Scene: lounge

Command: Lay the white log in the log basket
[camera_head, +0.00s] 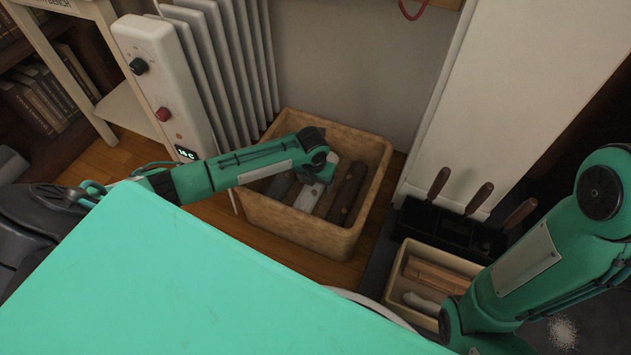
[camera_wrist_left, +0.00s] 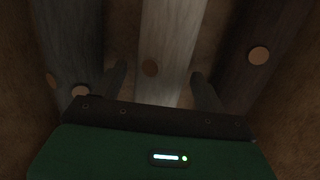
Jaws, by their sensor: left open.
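The log basket (camera_head: 300,230), a tan open box, stands on the floor by the radiator. The white log (camera_head: 307,198) lies inside it, between a grey log (camera_head: 279,186) and a dark brown log (camera_head: 347,193). My left gripper (camera_head: 320,178) is down in the basket over the white log. In the left wrist view its open fingers (camera_wrist_left: 158,80) are on either side of the white log (camera_wrist_left: 166,40), apart from it as far as I can see. The wrist hides part of the log in the head view. My right arm shows at the right, but its gripper does not.
A white radiator (camera_head: 225,60) stands behind the basket. A smaller box (camera_head: 400,280) with wood pieces and a dark tool holder (camera_head: 445,225) with handles stand to the right. My green body top fills the lower left.

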